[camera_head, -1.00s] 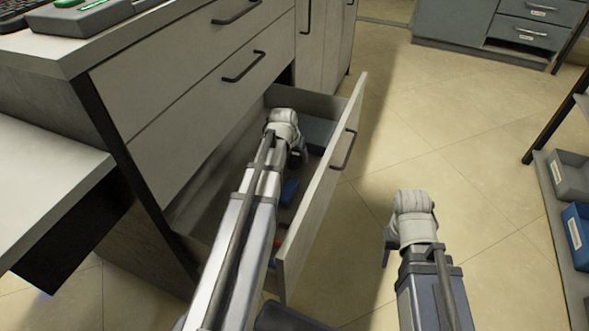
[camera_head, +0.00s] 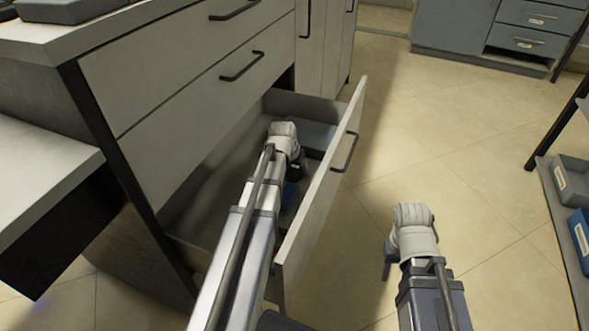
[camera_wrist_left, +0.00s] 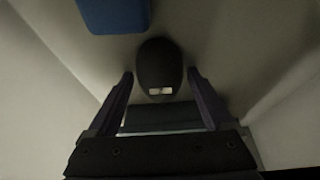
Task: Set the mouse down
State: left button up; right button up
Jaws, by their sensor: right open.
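A dark rounded mouse (camera_wrist_left: 158,65) with a small pale label shows in the left wrist view, against the pale floor of the open drawer (camera_head: 318,215). My left gripper (camera_wrist_left: 160,76) is open, with one finger on each side of the mouse and a narrow gap on both sides. In the head view my left gripper (camera_head: 300,165) is down inside the drawer, and the mouse is hidden there. My right gripper (camera_head: 388,262) is open and empty, outside the drawer to the right, above the tiled floor.
A blue object (camera_wrist_left: 112,12) lies in the drawer near the mouse. A grey-blue box (camera_head: 318,136) is at the drawer's far end. The drawer front (camera_head: 325,190) stands close to my left arm. A shelf rack with bins (camera_head: 572,180) is at the right. Open floor lies between.

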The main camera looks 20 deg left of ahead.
pick_arm(q)
jog(key=shift+o, duration=0.9)
jog(key=shift+r, duration=0.1)
jog(key=shift+r, duration=0.15)
jog(key=p+v, duration=1.1)
jog(key=shift+s+r, duration=0.15)
jog(key=shift+r, duration=0.25)
